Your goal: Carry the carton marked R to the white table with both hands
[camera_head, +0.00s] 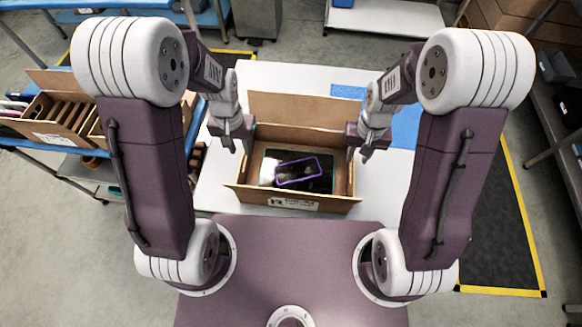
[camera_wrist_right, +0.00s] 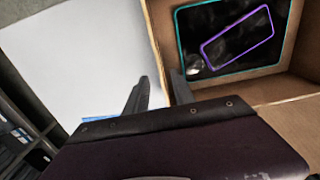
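The carton marked R (camera_head: 240,190) is an open brown cardboard box with its flaps up and a printed label on its front. It rests on the white table (camera_head: 280,78), upright as far as I can see. Inside lie a dark teal-edged tablet and a purple-edged phone (camera_head: 298,171). My left gripper (camera_head: 237,140) is at the carton's left wall, fingers apart on either side of it. My right gripper (camera_head: 358,146) straddles the right wall; in the right wrist view (camera_wrist_right: 160,90) its fingers stand apart with the wall between them and gaps showing.
A blue mat (camera_head: 405,125) lies on the white table to the right of the carton. A blue-topped table (camera_head: 85,160) with other cartons stands at the left. Dark shelving is at the far right. White tabletop beside the carton is clear.

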